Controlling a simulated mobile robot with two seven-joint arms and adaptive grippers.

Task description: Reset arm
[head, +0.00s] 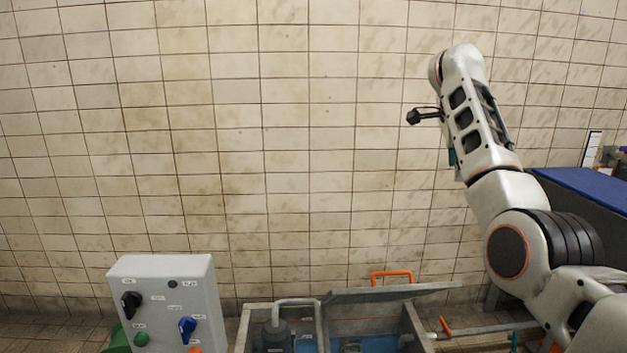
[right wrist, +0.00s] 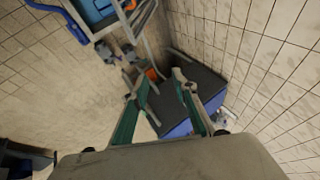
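My right arm stands raised at the right of the head view, in front of the tiled wall. Its right gripper is mostly hidden behind my own arm links there; only a bit of green finger (head: 452,157) shows. In the right wrist view the right gripper (right wrist: 155,82) has its two green fingers spread apart, with nothing seen between them. My left gripper and left arm are not in view.
A grey control box (head: 165,300) with black and blue knobs stands at lower left. An open metal tank (head: 243,330) with a raised lid (head: 392,293) is at bottom centre. A blue-topped dark box (head: 590,187) is at right. The wall's middle is clear.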

